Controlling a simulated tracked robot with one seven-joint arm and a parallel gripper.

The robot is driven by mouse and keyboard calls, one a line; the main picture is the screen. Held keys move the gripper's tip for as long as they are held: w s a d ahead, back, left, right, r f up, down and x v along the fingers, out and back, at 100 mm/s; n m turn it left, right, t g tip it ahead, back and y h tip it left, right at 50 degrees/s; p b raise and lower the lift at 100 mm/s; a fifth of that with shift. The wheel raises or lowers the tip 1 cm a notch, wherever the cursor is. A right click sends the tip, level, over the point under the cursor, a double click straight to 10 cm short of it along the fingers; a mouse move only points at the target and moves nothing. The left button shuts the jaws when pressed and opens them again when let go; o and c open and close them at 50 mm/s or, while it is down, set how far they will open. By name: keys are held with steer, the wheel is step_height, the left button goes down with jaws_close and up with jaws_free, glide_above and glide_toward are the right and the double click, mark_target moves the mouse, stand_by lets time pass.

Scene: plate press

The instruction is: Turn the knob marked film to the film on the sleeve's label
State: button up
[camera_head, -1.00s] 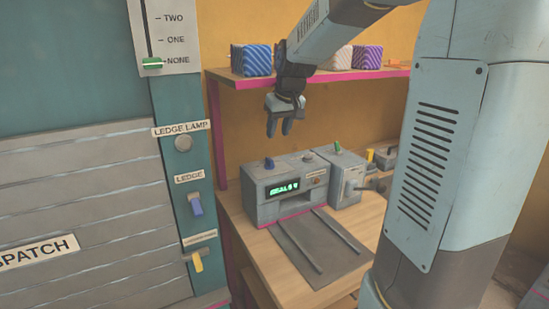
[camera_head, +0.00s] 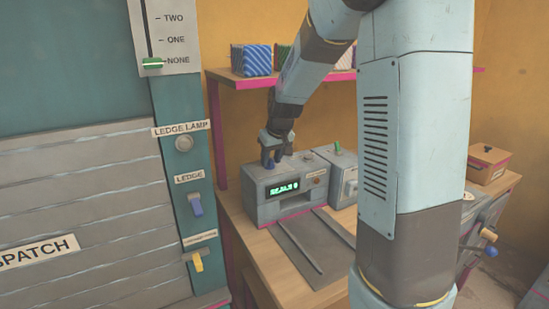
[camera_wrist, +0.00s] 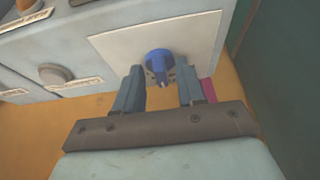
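A blue knob (camera_wrist: 157,62) sits on a pale square plate (camera_wrist: 205,38) in the wrist view. No marking on that plate is readable. My gripper (camera_wrist: 159,85) is open, with one finger on each side of the knob's near edge; I cannot tell whether they touch it. In the head view my gripper (camera_head: 277,152) is over the top of the grey machine (camera_head: 262,210) with the green display (camera_head: 285,189), and it mostly hides the knob. I cannot make out a sleeve or its film label.
A second grey box with a green knob (camera_head: 337,147) stands right of the machine. A dark mat with two rails (camera_head: 305,250) lies in front. A shelf (camera_head: 240,80) with striped blocks (camera_head: 251,60) is above. A teal panel with switches (camera_head: 195,205) stands at left.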

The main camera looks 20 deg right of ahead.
jaws_close()
stand_by(0.4)
steer(key=shift+a+f+m+h, duration=0.15)
steer(key=shift+m+h, duration=0.35)
steer(key=shift+m, duration=0.9)
steer(key=shift+s, duration=0.1)
jaws_free()
